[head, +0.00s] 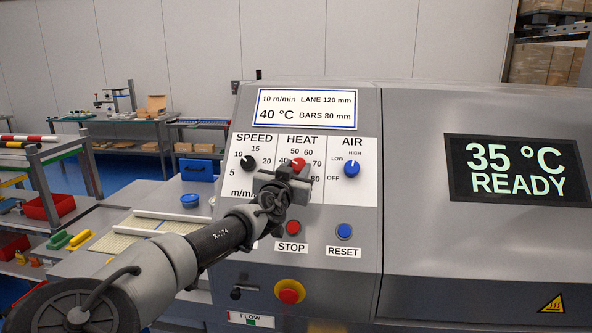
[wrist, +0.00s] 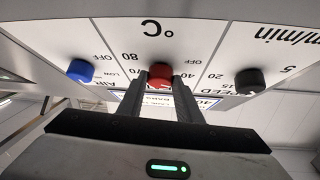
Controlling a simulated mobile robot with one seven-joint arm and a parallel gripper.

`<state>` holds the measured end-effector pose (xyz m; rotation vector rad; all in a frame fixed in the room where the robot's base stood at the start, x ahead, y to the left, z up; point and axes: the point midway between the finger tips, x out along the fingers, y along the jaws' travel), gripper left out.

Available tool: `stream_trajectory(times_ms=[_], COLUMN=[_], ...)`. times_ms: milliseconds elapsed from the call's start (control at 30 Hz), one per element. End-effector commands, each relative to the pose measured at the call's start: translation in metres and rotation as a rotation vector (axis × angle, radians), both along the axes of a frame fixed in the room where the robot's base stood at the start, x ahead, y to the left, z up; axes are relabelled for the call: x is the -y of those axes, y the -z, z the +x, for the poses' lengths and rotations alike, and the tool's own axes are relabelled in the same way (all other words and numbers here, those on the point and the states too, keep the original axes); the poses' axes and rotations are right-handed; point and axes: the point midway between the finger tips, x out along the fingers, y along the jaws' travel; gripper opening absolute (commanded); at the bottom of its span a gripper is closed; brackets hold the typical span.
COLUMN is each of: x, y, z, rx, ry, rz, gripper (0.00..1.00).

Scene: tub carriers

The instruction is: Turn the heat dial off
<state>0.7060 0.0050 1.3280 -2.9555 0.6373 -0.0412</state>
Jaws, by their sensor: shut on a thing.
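The red heat dial (head: 298,163) is on the white HEAT panel, between the black speed dial and the blue air dial. My gripper (head: 285,178) covers its lower part and the lower HEAT scale in the head view. In the wrist view, which shows the panel upside down, the red dial (wrist: 159,74) sits between the two fingertips of my gripper (wrist: 160,84), and they are shut on it. The dial's exact pointer direction is hard to make out. The HEAT scale's OFF mark shows in the wrist view.
The black speed dial (head: 248,163) and blue air dial (head: 351,168) are close on either side. Below are the red STOP button (head: 293,227), blue RESET button (head: 344,231) and a red emergency knob (head: 289,291). The screen (head: 516,169) reads 35 °C READY.

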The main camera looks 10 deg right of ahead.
Motion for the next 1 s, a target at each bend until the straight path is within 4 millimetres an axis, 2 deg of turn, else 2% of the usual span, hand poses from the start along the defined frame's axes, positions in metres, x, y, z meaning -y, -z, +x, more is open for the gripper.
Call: stream_trajectory(times_ms=[267,1000], x=[0.004,0.015], y=[0.002,-0.002], z=[-0.001,-0.003], rx=[-0.028,-0.147], ry=[-0.078,-0.443], rz=[-0.074,-0.470], gripper=[0.09,0.09])
